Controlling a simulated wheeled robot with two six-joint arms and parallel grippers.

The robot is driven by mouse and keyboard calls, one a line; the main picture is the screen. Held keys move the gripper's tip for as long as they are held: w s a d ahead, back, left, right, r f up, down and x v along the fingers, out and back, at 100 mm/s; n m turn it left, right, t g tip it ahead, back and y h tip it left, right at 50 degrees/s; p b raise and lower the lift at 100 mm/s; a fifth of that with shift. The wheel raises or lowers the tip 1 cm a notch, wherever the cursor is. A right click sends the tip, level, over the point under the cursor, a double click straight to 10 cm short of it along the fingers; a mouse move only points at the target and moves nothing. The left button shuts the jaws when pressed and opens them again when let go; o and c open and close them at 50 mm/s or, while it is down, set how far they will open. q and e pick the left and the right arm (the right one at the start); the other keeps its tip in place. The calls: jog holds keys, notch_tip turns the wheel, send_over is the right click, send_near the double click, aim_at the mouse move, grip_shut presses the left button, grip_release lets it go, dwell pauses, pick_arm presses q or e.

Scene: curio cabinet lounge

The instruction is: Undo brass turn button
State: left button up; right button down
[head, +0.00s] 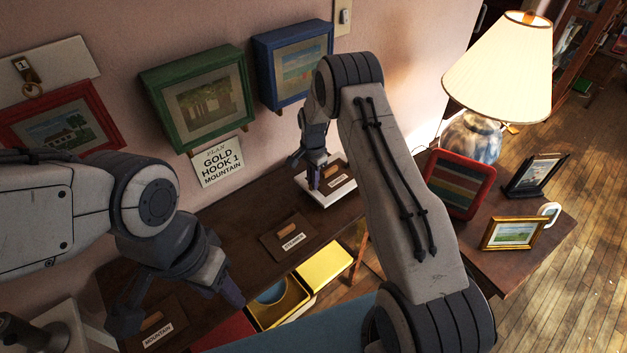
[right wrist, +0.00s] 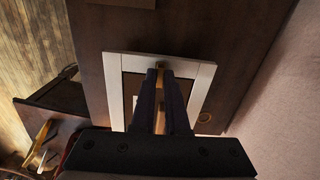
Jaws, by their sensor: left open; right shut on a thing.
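A white frame (head: 322,200) lies back up on the dark cabinet top, with a brown panel and a small label in it. It also shows in the right wrist view (right wrist: 204,88). My right gripper (head: 316,184) points down over it. In the right wrist view its fingers (right wrist: 161,85) are shut on a narrow brass-coloured piece (right wrist: 160,119), apparently the turn button. The fingers hide much of it, so I cannot tell how far it is turned. My left gripper (head: 180,304) is open and empty, near the panel labelled MOUNTAIN (head: 172,327).
Another labelled brown panel (head: 277,238) lies mid-cabinet. Red (head: 62,122), green (head: 150,92) and blue (head: 262,62) frames hang on the wall with a sign (head: 219,161). A yellow box (head: 325,264) sits below the front edge. A lamp (head: 499,65) and small frames stand right.

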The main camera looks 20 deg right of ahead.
jog(key=n+b, duration=0.1)
jog(key=n, duration=0.3)
jog(key=shift+w+a+f+b, duration=0.1)
jog(key=shift+b, duration=0.2)
jog(key=n+b, duration=0.1)
jog(key=n, duration=0.3)
jog(key=shift+w+n, duration=0.1)
jog(key=shift+n, duration=0.2)
jog(key=n, duration=0.4)
jog(key=shift+a+n+b, duration=0.2)
jog(key=shift+n+b, duration=0.1)
jog(key=shift+b, duration=0.1)
jog(key=n, duration=0.4)
jog(key=shift+a, duration=0.1)
jog(key=shift+n, duration=0.3)
jog(key=c, duration=0.9)
grip_release()
